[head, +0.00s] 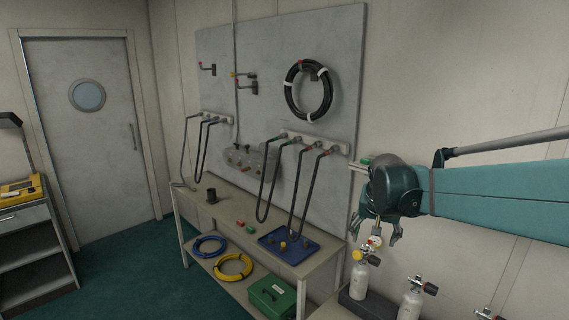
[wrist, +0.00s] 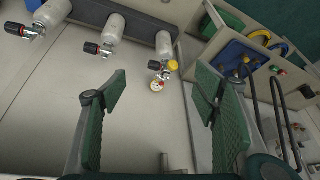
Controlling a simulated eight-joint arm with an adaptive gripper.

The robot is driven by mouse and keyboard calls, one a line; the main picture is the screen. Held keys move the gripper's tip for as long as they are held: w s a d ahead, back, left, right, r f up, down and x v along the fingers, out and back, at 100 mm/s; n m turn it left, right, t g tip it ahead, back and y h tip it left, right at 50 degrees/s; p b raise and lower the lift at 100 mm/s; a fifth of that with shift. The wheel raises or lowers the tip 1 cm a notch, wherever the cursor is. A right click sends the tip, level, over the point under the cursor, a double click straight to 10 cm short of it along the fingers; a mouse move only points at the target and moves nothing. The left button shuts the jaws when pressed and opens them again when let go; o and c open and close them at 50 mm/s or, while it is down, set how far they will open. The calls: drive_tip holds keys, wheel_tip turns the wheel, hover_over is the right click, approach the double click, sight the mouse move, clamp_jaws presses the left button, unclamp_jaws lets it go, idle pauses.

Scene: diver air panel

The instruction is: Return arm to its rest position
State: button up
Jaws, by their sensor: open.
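My gripper (head: 380,234) hangs at the end of my teal arm on the right of the head view, pointing down. It is in front of the wall, just right of the grey panel and above the white cylinders. In the wrist view my gripper (wrist: 165,105) has its two green-padded fingers spread wide with nothing held between them. A white cylinder (head: 360,280) with a yellow knob and a gauge stands just below the gripper; it also shows in the wrist view (wrist: 164,45), beyond the fingertips and apart from them.
More white cylinders (head: 411,303) stand along the right wall. The bench (head: 222,214) carries a blue tray (head: 284,259), with hoses hanging above it from the panel (head: 270,100). A green case (head: 270,297) and coiled hoses sit on the lower shelf. Green floor at left is clear.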

drive_tip(key=s+a+f+n+b, duration=0.1)
drive_tip(key=s+a+f, duration=0.1)
drive_tip(key=s, duration=0.8)
drive_tip(key=s+a+f+n+t+y+b, duration=0.1)
drive_tip(key=s+a+f+n, duration=0.1)
drive_tip(key=s, duration=0.9)
drive_tip(key=s+a+f+n+t+b, duration=0.1)
drive_tip(key=s+f, duration=0.3)
drive_tip(key=s, duration=0.7)
drive_tip(key=shift+a+f+n+y, duration=0.15)
drive_tip(key=shift+a+n+y, duration=0.15)
drive_tip(key=shift+a+n, duration=0.15)
drive_tip(key=shift+c, duration=0.6)
